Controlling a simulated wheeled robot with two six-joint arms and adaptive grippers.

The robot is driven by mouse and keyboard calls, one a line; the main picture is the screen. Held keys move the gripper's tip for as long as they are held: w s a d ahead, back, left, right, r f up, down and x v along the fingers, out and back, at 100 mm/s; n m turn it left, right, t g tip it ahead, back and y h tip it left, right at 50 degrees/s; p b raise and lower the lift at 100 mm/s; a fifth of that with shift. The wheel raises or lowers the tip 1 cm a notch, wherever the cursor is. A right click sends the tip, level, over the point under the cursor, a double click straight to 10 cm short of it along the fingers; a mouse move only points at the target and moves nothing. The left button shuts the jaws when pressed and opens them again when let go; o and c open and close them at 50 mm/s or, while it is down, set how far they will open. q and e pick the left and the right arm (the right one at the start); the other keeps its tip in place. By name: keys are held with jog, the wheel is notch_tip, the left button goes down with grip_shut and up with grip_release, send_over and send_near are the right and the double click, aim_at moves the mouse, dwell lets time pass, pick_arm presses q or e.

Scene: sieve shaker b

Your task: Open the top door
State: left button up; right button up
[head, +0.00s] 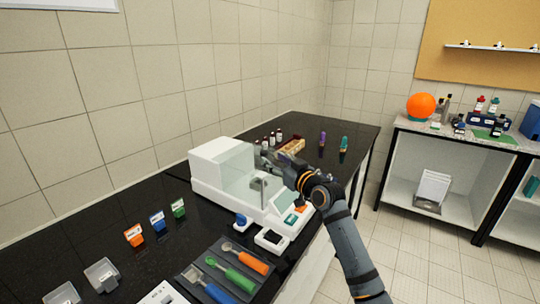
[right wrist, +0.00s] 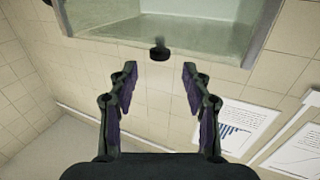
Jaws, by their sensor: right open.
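The white shaker machine (head: 215,165) stands on the black bench with a clear glass chamber in its middle. My right gripper (head: 268,159) is at the right side of the glass chamber, near its top. In the right wrist view, my right gripper (right wrist: 159,75) is open and empty. A small black knob (right wrist: 159,53) on the lower edge of a glass panel (right wrist: 165,28), which looks like the top door, is centred just beyond the fingertips. I cannot tell whether the fingers touch it. My left gripper is not in view.
A tray with coloured-handled scoops (head: 225,262) lies in front of the machine. Several small coloured containers (head: 157,221) stand to its left. Vials (head: 272,138) and a wooden rack (head: 291,146) stand behind it. The bench's far right end has free room.

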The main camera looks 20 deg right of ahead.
aim_at(266, 154)
jog(key=shift+x, duration=2.25)
grip_shut()
